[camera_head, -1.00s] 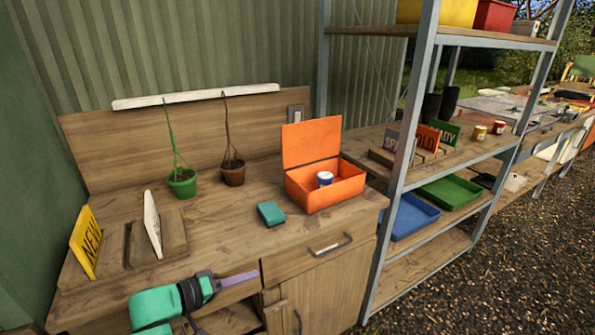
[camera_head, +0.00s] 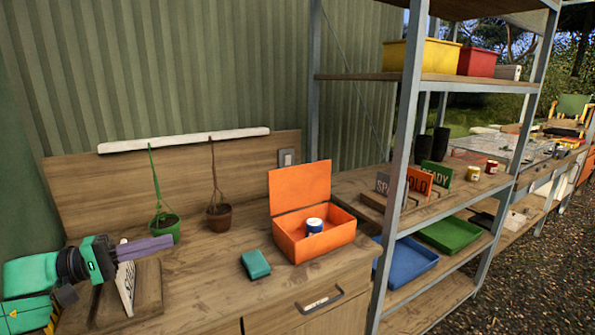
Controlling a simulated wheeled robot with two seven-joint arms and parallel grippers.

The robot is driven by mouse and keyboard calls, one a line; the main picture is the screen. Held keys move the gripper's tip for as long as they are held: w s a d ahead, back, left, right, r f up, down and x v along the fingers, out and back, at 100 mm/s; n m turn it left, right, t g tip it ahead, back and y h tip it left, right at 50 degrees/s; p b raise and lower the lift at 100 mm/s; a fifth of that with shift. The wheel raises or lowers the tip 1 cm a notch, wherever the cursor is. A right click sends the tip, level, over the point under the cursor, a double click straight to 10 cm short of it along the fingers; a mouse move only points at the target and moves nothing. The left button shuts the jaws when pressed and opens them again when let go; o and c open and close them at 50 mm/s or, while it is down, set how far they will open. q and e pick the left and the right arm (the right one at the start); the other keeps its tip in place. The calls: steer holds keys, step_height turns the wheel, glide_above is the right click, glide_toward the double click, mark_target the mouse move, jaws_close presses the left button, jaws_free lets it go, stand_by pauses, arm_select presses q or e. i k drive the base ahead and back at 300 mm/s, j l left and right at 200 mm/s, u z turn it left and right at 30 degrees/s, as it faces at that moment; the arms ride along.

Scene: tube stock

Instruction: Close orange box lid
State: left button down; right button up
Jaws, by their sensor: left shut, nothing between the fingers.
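The orange box (camera_head: 318,246) stands on the wooden bench with its lid (camera_head: 300,187) upright and open at the back. A small white and blue tin (camera_head: 314,226) sits inside it. My left gripper (camera_head: 160,245) comes in from the left, shut and empty, in front of the green pot and over the white sign. It is well to the left of the box and apart from it. My right gripper is not in view.
A teal block (camera_head: 256,264) lies just left of the box. A white sign (camera_head: 125,280) stands in a wooden holder under my left gripper. A metal shelf post (camera_head: 402,150) rises at right.

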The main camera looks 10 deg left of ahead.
mark_target(290, 188)
steer(key=i+z, duration=0.1)
steer(key=i, duration=0.45)
steer(key=i+j+z, duration=0.15)
steer(key=i, duration=0.45)
